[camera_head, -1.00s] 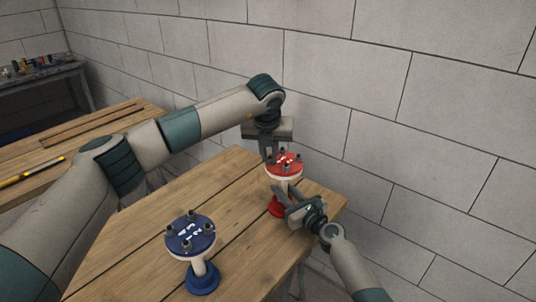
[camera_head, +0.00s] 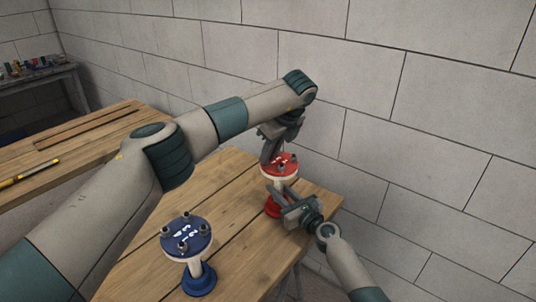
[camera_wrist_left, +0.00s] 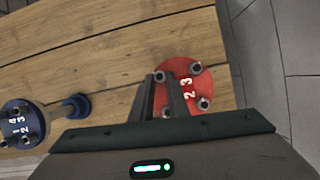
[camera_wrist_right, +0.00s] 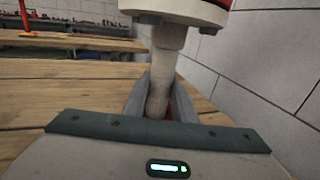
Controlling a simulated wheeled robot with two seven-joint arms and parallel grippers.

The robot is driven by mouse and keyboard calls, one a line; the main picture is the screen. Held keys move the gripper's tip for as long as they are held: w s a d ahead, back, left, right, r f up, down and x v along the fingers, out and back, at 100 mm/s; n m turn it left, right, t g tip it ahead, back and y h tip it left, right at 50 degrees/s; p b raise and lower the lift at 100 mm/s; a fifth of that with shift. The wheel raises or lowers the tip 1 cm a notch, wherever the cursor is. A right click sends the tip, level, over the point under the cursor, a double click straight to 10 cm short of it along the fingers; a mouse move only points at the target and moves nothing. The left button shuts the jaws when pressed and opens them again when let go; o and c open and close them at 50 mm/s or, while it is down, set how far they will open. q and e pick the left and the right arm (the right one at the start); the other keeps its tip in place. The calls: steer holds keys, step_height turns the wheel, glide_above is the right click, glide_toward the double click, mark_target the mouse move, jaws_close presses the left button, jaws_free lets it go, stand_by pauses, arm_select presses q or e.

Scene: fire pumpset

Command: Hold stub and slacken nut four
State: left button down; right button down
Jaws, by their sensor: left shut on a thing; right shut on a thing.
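The red-topped stub (camera_head: 280,166) stands upright on the bench, with a round red flange carrying several dark nuts and white numerals. My left gripper (camera_head: 269,160) is above the flange at its far left edge. In the left wrist view, its fingers (camera_wrist_left: 161,82) are shut on a nut (camera_wrist_left: 160,76). The numerals 2 and 3 show on the flange (camera_wrist_left: 187,86); the number beside the gripped nut is hidden by the fingers. My right gripper (camera_head: 279,193) is shut on the stub's pale neck (camera_wrist_right: 162,75), below the flange.
A blue-topped stub (camera_head: 186,237) with numbered nuts stands nearer on the same bench (camera_head: 235,235). A block wall (camera_head: 430,130) rises close behind and right. Another wooden bench with a yellow tool (camera_head: 18,180) lies at left.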

arm_select(q)
steer(key=shift+w+n, duration=0.1)
steer(key=shift+n, duration=0.7)
arm_select(e)
steer(key=shift+f, duration=0.1)
arm_select(q)
steer(key=c, duration=1.7)
jaws_free()
steer(key=shift+r, duration=0.15)
steer(key=v, duration=1.1)
steer(key=shift+d+r, duration=0.35)
